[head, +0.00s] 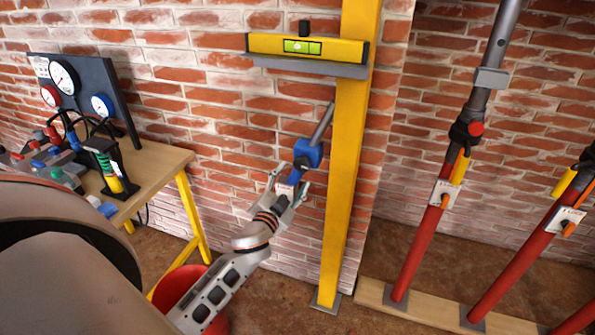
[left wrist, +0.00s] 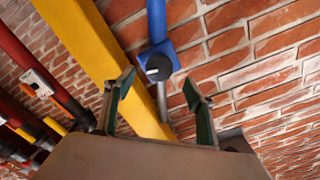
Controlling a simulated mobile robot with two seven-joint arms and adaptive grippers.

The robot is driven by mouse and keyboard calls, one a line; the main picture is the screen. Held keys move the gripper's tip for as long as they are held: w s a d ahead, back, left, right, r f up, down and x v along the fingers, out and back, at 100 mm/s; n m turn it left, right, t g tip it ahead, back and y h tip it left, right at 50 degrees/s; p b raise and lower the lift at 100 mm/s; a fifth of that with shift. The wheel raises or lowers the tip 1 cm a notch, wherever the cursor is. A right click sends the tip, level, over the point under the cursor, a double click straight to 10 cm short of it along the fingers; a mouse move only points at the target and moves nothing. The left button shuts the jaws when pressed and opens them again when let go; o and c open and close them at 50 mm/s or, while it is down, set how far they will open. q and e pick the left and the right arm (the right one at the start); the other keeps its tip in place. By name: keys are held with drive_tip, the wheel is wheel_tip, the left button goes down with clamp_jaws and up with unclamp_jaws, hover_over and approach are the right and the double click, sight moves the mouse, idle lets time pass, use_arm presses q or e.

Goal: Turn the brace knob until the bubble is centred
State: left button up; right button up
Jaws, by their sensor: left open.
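A yellow spirit level (head: 265,44) lies along a grey ledge at the yellow post (head: 351,150). Its green vial (head: 301,46) shows a pale bubble, too small for me to place surely against the marks. Below, a brace with a blue block (head: 313,153) and a grey tube stands left of the post. In the left wrist view the blue block (left wrist: 170,50) carries a round black knob (left wrist: 158,67). My left gripper (head: 288,184) is open just below the block. In the wrist view its fingers (left wrist: 158,84) stand either side of the knob, apparently not touching it.
A wooden bench (head: 160,168) with a gauge panel (head: 90,85) and tools stands at the left. A red bucket (head: 180,290) is on the floor below my left arm. Red props (head: 420,245) stand on a wooden plank at the right. A brick wall closes the back.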

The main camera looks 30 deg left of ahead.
use_arm(q)
drive_tip(key=v, duration=0.5)
drive_tip(key=shift+s, duration=0.2)
idle(0.3)
drive_tip(key=s+d+f+g+h, duration=0.6)
drive_tip(key=s+d+f+h, duration=0.1)
drive_tip(key=s+d+f, duration=1.3)
wheel_tip(320, 180, down, 3)
drive_tip(key=shift+s+f+g, duration=0.1)
drive_tip(key=shift+s+g, duration=0.2)
drive_tip(key=shift+s, duration=0.6)
